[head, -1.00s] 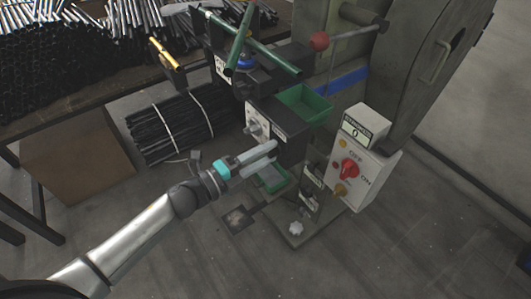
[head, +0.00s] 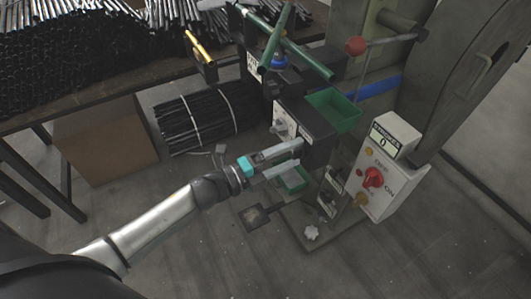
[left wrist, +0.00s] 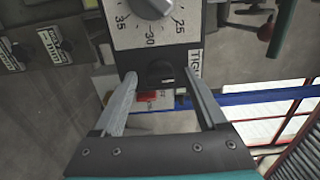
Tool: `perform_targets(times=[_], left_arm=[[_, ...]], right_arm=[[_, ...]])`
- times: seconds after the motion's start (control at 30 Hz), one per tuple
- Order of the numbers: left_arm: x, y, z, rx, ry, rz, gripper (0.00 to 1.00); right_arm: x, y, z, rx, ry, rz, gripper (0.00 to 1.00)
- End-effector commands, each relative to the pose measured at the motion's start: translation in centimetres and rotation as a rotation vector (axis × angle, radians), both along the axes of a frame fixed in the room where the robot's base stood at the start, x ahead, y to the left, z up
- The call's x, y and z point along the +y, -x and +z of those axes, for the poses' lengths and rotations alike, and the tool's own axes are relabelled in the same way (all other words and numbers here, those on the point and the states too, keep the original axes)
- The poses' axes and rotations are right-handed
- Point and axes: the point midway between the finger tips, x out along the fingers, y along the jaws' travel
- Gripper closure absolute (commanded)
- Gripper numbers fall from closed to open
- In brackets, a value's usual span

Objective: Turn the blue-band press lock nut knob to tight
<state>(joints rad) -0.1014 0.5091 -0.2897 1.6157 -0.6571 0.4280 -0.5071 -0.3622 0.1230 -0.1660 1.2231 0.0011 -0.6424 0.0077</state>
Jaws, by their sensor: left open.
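The press with the blue band (head: 378,88) stands right of centre in the head view. Its front box carries a white dial plate (head: 283,123), also seen at the top of the left wrist view with a grey pointer knob (left wrist: 152,6). Below that dial, a black knob (left wrist: 162,73), apparently the lock nut knob, sits beside a label starting "TIGH" (left wrist: 195,62). My left gripper (head: 294,156) is open just in front of the box. In the left wrist view its fingers (left wrist: 160,80) lie left and right of the black knob, with gaps showing. The knob is hidden in the head view.
A white control box (head: 385,165) with a red switch stands to the right. Green bins (head: 333,110) sit on the press, and a red-ball lever (head: 356,46) is above. A bundle of black rods (head: 207,118) lies left. Floor at the lower right is clear.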

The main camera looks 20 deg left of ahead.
Motion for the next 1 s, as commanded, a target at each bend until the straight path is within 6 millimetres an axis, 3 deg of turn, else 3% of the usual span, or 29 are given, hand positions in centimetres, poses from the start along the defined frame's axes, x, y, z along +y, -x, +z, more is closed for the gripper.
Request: perform_targets(times=[0.27,0.8,1.0], left_arm=[[1.3,1.8,0.0,0.004,0.002,0.001,0.25],[7.6,9.8,0.0,0.004,-0.002,0.001,0.25],[9.0,11.6,0.0,0.002,-0.001,0.001,0.25]], right_arm=[[0.0,0.4,-0.3,-0.002,-0.003,0.000,0.50],[-2.2,3.0,-1.9,0.002,0.020,0.002,0.50],[-2.7,3.6,-2.2,0.003,0.024,0.001,0.50]])
